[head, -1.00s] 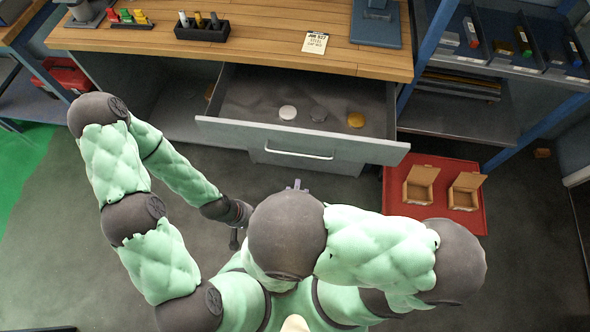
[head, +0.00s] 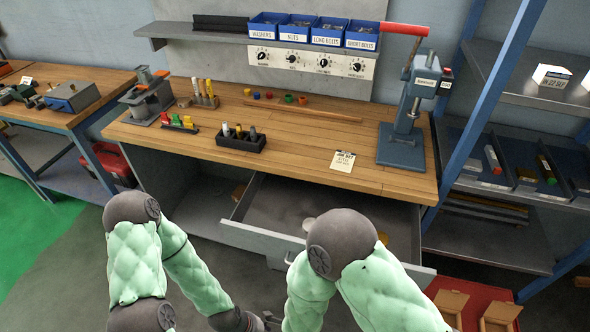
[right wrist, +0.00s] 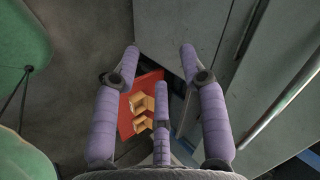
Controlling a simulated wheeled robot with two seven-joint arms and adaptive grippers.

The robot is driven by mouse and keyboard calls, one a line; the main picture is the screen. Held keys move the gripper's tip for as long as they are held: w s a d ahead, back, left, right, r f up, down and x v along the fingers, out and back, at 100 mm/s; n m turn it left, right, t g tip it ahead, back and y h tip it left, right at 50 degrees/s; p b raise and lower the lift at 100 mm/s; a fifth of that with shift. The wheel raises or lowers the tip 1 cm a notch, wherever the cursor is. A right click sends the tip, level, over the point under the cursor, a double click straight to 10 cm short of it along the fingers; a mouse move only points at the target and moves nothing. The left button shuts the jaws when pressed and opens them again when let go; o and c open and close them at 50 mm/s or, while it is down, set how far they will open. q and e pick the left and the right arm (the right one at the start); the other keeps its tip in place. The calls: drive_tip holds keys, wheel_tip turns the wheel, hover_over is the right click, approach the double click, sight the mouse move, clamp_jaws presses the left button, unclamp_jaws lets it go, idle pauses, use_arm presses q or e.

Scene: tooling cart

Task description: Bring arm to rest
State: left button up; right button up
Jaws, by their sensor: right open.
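My left arm comes down at the lower left of the head view. Its gripper (head: 268,319) is at the bottom edge, small and partly cut off, in front of the open drawer's left part; I cannot tell its jaw state. My right arm rises at lower centre in front of the drawer, and its hand is out of that view. In the right wrist view my right gripper (right wrist: 160,65) has its purple fingers spread with nothing between them. Grey cabinet panels and floor lie beyond the fingers.
The grey drawer (head: 262,235) stands open under the wooden bench (head: 300,150), with a pale disc and a gold disc partly hidden behind my right arm. A red mat (right wrist: 130,128) with open boxes is on the floor. Blue-framed shelves (head: 480,90) stand right.

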drive_tip(key=s+d+f+n+g+y, duration=0.5)
drive_tip(key=d+f+n+g, duration=0.2)
drive_tip(key=f+n, duration=0.2)
drive_tip(key=shift+s+d+f+n+g, duration=0.2)
drive_tip(key=shift+f+n+g, duration=0.2)
drive_tip(key=shift+n, duration=0.8)
